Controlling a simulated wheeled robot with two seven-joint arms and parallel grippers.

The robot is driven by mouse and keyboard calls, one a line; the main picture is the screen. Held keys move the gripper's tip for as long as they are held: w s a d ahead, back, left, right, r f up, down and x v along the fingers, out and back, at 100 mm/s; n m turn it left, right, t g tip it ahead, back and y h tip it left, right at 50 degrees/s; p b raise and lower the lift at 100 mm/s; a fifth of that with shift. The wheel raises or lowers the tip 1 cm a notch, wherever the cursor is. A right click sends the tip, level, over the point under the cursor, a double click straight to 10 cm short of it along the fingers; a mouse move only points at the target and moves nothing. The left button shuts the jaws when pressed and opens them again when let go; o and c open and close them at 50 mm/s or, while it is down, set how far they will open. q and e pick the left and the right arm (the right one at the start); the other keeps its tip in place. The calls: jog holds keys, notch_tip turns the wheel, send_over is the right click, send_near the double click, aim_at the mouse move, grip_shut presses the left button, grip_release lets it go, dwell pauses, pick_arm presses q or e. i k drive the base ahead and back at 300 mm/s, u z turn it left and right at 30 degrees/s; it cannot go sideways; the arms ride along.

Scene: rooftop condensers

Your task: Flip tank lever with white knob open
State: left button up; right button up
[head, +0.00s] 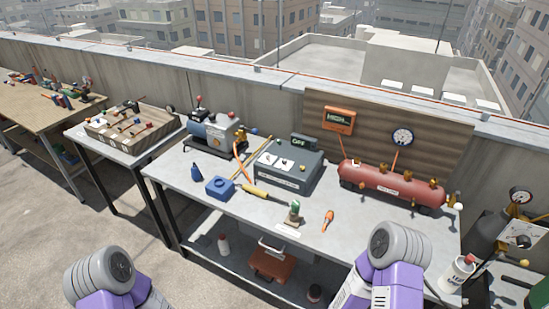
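The red tank (385,184) lies on its side at the right part of the grey workbench (340,240), in front of a wooden backboard. Small brass fittings stand along its top. At its right end a brass fitting (451,200) carries a small pale, whitish knob; it is too small to tell the lever's position. Purple and grey links of my arms show at the lower left and lower middle right, well apart from the tank. Neither of my grippers shows in the view.
An orange gauge box (339,120) and a round gauge (402,136) are on the backboard (440,150). A dark grey box (283,167), a blue block (220,187) and a green-topped item (294,211) occupy the bench. A white bottle (457,273) stands right of my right arm.

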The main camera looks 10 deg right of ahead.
aim_at(458, 207)
jog(key=z, duration=0.45)
jog(key=i, duration=0.6)
jog(key=z, duration=2.35)
